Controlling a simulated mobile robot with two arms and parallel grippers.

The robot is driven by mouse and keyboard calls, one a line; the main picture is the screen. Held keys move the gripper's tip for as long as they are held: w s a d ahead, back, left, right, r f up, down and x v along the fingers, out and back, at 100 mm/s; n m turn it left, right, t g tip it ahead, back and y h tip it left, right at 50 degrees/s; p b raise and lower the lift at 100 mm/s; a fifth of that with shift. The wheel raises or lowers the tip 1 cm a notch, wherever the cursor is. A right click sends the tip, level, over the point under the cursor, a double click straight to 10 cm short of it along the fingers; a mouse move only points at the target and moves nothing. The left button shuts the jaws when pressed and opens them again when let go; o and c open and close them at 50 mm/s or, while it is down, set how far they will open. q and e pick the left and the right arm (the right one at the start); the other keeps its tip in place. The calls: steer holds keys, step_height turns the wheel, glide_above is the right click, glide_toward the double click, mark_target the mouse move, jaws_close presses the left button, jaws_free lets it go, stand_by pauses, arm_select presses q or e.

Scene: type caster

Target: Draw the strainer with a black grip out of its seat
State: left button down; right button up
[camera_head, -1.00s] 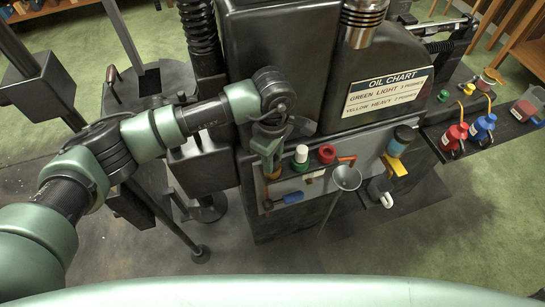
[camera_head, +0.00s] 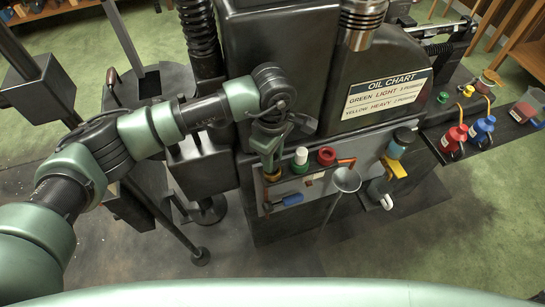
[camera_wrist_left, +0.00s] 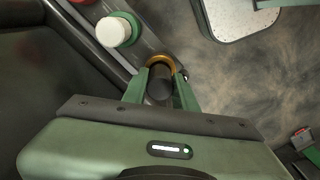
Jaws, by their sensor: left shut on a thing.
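The strainer has a black grip (camera_wrist_left: 160,88) that shows between my left gripper's green fingers in the left wrist view. A gold ring (camera_wrist_left: 160,62) sits around it at the fingertips. My left gripper (camera_head: 270,165) points down at the left end of the grey panel on the machine's front and is shut on the black grip. In the head view a bit of the gold ring (camera_head: 272,176) shows below the fingers. The strainer's lower part is hidden, so I cannot tell how deep it sits. My right gripper is in neither view.
Close to the right of my gripper are a white-and-green knob (camera_head: 301,158) and a red knob (camera_head: 326,156). Below is a blue-handled part (camera_head: 291,200). A grey funnel (camera_head: 346,180) and a blue-and-yellow part (camera_head: 396,150) stand farther right. The dark machine body rises behind.

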arm_select(q)
steer(key=shift+r+p, duration=0.65)
steer(key=shift+r, duration=1.6)
